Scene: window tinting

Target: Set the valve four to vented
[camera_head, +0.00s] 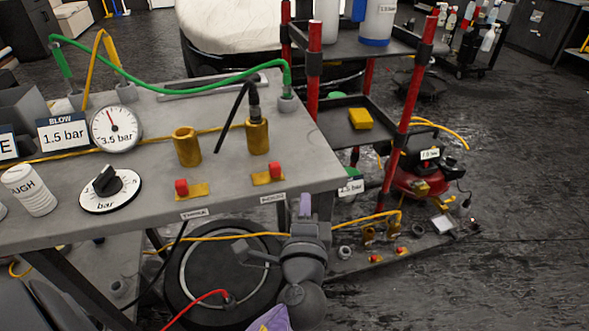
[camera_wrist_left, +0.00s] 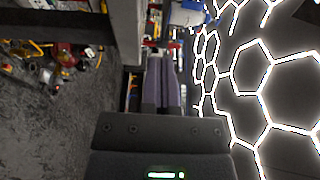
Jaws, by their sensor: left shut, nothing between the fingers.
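Two red-handled valves stand on brass plates near the bench's front edge: one red valve (camera_head: 181,188) on the left and another red valve (camera_head: 275,170) on the right, above small labels. More small red-handled fittings (camera_head: 375,258) lie on the low shelf at right. I cannot tell which one is valve four. My left gripper (camera_head: 305,206) points up just in front of the bench's front right corner, its purple fingers together and empty, apart from the valves. The fingers also show in the left wrist view (camera_wrist_left: 160,82). My right gripper is not in view.
The grey bench (camera_head: 230,182) carries a gauge (camera_head: 115,129), a black dial knob (camera_head: 107,181), brass cylinders (camera_head: 187,146) and a green hose (camera_head: 170,90). A red-post rack (camera_head: 396,120) stands right of the bench. Open floor lies at right.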

